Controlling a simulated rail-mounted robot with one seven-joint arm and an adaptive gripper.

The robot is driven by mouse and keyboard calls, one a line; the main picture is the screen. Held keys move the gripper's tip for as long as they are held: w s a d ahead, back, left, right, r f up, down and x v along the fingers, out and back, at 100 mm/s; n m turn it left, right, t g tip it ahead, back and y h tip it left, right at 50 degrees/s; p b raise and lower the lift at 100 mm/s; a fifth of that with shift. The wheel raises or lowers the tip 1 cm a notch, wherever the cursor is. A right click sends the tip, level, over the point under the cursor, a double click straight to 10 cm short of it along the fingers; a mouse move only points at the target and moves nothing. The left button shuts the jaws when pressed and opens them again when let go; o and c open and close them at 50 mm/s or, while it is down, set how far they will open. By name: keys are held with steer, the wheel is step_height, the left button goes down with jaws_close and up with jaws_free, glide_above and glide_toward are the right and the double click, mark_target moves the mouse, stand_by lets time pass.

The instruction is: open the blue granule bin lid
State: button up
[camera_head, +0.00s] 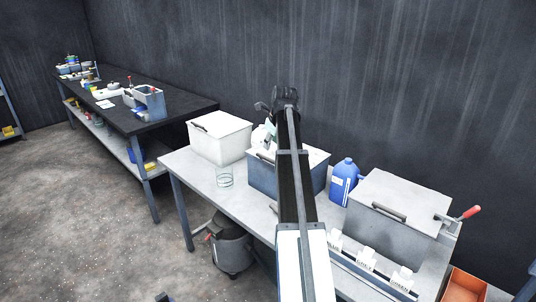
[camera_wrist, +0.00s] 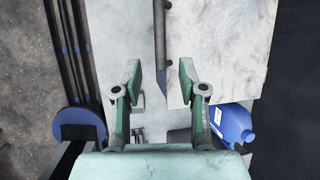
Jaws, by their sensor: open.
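The blue granule bin (camera_head: 258,176) stands on the grey table in the head view, with a pale, closed-looking lid (camera_head: 312,158). My arm hides its middle. In the wrist view the pale lid (camera_wrist: 228,40) fills the upper right, and a dark bar-like handle (camera_wrist: 160,45) runs along its left edge. My gripper (camera_wrist: 160,78) is open, with its two green-grey fingers on either side of the handle's lower end. I cannot tell whether they touch it. In the head view my gripper is mostly hidden behind the arm.
A white bin (camera_head: 219,140) and a clear beaker (camera_head: 224,177) stand left of the blue bin. A blue jug (camera_head: 343,183), also in the wrist view (camera_wrist: 231,124), stands to its right, close to my gripper. A grey bin (camera_head: 385,222) is farther right. A dark wall rises behind.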

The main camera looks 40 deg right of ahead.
mark_target(268, 158)
steer(key=p+x, duration=0.1)
steer(key=x, duration=0.8)
jaws_close()
